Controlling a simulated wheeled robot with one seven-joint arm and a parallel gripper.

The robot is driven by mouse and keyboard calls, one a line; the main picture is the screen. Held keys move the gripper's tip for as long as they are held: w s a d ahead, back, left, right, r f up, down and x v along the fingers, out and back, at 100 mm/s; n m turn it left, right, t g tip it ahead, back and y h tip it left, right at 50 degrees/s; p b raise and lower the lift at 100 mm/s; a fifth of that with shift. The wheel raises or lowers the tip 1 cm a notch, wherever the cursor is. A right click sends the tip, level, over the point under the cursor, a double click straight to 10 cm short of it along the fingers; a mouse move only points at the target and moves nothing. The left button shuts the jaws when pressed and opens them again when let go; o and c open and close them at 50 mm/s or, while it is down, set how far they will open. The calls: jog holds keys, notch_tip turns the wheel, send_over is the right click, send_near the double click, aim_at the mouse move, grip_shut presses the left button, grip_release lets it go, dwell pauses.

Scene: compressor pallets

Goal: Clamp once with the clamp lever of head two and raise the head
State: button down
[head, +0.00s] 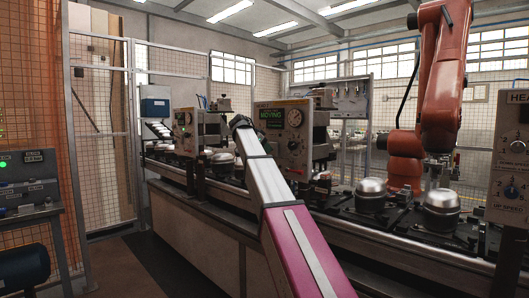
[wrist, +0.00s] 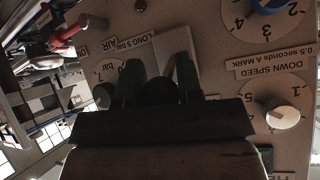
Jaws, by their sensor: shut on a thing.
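My arm reaches up to the middle head's panel (head: 283,138), which has a round gauge and a green display reading MOVING. My gripper (wrist: 158,70) is at the left edge of this panel in the head view. In the wrist view, its two fingers are close around a dark round knob (wrist: 161,90), in front of the panel face. The knob looks like a lever's end, but its shaft is hidden.
Another head (head: 187,132) stands farther left, and a panel marked HEA (head: 513,150) is at the right edge. Silver compressors (head: 371,194) sit along the conveyor. An orange robot arm (head: 441,85) stands behind it. A red-handled part (wrist: 75,28) is upper left in the wrist view.

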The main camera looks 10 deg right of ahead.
jog(key=shift+r+g+y, duration=0.3)
jog(key=shift+y, duration=0.2)
jog(key=shift+d, duration=0.1)
jog(key=c, duration=0.8)
grip_release()
jog(key=shift+r, duration=0.1)
jog(key=v, duration=1)
jog(key=shift+a+r, duration=0.25)
jog(key=shift+r, duration=0.1)
